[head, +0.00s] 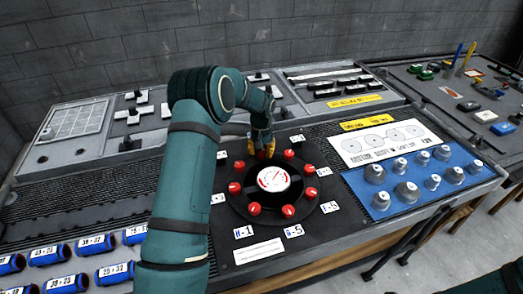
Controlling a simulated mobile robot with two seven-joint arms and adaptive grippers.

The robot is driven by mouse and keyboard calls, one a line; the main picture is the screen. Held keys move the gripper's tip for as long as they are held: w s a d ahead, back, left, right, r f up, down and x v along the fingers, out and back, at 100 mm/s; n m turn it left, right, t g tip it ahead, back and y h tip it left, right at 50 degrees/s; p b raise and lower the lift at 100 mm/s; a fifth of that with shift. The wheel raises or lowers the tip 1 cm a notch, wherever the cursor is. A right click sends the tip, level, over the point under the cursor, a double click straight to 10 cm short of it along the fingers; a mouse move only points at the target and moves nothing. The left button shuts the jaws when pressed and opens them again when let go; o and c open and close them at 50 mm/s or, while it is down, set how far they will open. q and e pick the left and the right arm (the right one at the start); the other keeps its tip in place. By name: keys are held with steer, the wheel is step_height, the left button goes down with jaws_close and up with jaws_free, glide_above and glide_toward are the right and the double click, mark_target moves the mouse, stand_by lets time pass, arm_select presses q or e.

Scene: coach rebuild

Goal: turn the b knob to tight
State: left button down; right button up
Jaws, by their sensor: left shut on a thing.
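A round black panel carries a white gauge (273,178) with a red-marked dial, ringed by several red knobs (288,211). Small white labels, such as one at the front left (243,232), stand around the ring; their print is too small to read surely, so I cannot tell which knob is b. My left gripper (262,151) reaches down at the far side of the ring, behind the gauge, with yellow at its fingertips. It is shut on a knob there, which the fingers mostly hide. The knob's turn position cannot be seen. My right gripper is out of view.
A blue mat (408,205) with several grey knobs lies right of the ring, below a white printed sheet (391,144). Blue labelled cylinders (48,255) lie at the front left. Another bench with small parts stands at the far right. A brick wall is behind.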

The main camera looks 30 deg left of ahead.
arm_select(q)
steer(key=shift+m, duration=1.1)
steer(key=shift+f, duration=0.1)
steer(key=c, duration=0.6)
jaws_free()
step_height(320, 180, up, 12)
steer(key=shift+r, duration=0.1)
